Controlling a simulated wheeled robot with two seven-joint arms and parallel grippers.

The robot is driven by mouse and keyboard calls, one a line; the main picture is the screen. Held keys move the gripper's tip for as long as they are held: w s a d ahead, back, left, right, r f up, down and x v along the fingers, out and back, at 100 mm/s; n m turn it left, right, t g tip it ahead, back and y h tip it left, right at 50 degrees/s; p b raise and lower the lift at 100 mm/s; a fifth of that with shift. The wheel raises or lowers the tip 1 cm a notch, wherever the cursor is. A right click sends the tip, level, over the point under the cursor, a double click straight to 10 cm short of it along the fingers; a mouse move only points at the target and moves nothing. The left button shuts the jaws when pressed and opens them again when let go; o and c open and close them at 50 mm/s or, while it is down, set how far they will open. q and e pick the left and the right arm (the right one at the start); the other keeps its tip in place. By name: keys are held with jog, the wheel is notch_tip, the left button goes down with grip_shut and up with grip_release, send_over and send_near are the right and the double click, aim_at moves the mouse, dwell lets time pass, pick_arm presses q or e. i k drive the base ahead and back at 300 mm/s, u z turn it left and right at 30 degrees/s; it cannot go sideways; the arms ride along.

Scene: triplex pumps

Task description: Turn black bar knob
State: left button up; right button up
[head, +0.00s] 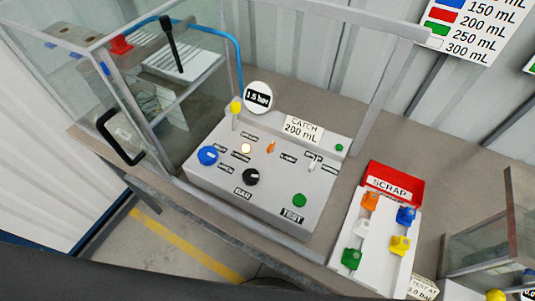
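The black bar knob (251,177) sits on the sloped front of the grey control panel (215,190). A small light mark shows on its right side. The BAR label (243,194) is just below it. A round white gauge (258,97) behind the panel reads 1.5 bar. A sign (302,129) on the panel reads CATCH 200 mL. Neither of my grippers is in view.
A blue knob (207,155) and a green TEST button (299,200) flank the black knob. A white tray (372,265) with coloured parts and a red SCRAP bin (396,182) stand right. A clear enclosure with a black handle (120,139) stands left.

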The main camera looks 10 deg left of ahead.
aim_at(251, 176)
jog(key=z, duration=0.05)
jog(key=k, duration=0.5)
jog(key=u, duration=1.6)
jog(key=k, duration=0.35)
jog(key=z, duration=1.1)
